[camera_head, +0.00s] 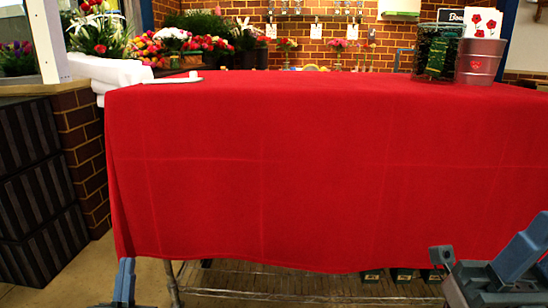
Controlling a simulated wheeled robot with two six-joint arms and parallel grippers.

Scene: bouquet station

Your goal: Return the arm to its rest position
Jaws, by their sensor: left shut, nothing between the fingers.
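My left gripper (125,283) shows only in part at the bottom edge, left of the middle, just below the front hem of the red tablecloth (300,180). It is shut and holds nothing. Parts of my right arm, blue and dark grey, show at the bottom right corner in front of the cloth. The right fingers cannot be made out clearly. Both arms are low and apart from the tabletop.
The cloth-covered table fills the middle. A dark wire basket (437,52) and a pinkish metal bucket (480,60) stand at its back right. White folded cloth (110,72) is at its left. Black crates (40,200) stand at the left. The tabletop's middle is clear.

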